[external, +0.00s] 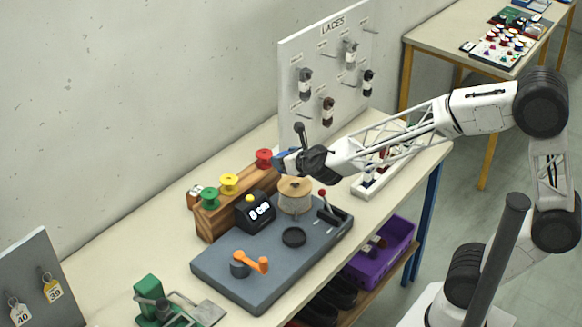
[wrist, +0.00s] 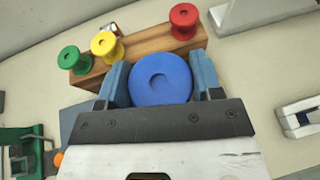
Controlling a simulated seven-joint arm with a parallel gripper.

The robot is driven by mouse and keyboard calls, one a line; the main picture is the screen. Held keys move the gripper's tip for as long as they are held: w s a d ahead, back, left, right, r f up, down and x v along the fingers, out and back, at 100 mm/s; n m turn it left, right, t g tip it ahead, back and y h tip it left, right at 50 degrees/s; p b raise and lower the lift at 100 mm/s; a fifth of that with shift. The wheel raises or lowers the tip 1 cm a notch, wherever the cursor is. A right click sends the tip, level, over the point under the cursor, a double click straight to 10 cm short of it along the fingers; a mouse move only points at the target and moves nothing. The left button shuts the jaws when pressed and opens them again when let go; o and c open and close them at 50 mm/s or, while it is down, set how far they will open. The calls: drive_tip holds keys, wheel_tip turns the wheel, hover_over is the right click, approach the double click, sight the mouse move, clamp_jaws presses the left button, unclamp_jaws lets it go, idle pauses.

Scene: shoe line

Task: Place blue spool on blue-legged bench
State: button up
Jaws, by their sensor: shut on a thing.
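The blue spool (wrist: 161,79) is between the two blue-grey fingers of my gripper (wrist: 163,84) in the wrist view, its round top facing the camera. My gripper (external: 287,161) is shut on it, above the blue-legged bench (external: 105,256) in the external view. It is close to the wooden spool rack (external: 208,222); whether the spool touches the rack I cannot tell. The spool is mostly hidden by my gripper in the external view. One blue leg (external: 429,215) of the bench shows at its right end.
The rack carries a green spool (external: 209,197), a yellow spool (external: 229,183) and a red spool (external: 264,158). A grey machine base (external: 228,278) stands in front of it. A laces board (external: 324,75) rises behind. A yellow-legged table (external: 432,38) is at back right. Bare bench top shows left of the rack.

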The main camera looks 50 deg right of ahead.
drive_tip(key=w+a+r+n+y, duration=0.1)
drive_tip(key=w+a+r, duration=0.1)
drive_tip(key=w+a, duration=0.7)
drive_tip(key=n+y, duration=0.3)
drive_tip(key=y, duration=0.1)
hover_over(135, 271)
wheel_tip(135, 271, down, 2)
wheel_tip(135, 271, down, 13)
drive_tip(key=shift+a, duration=0.15)
drive_tip(key=shift+f, duration=3)
drive_tip(key=shift+f, duration=1.9)
drive_tip(key=shift+f, duration=0.15)
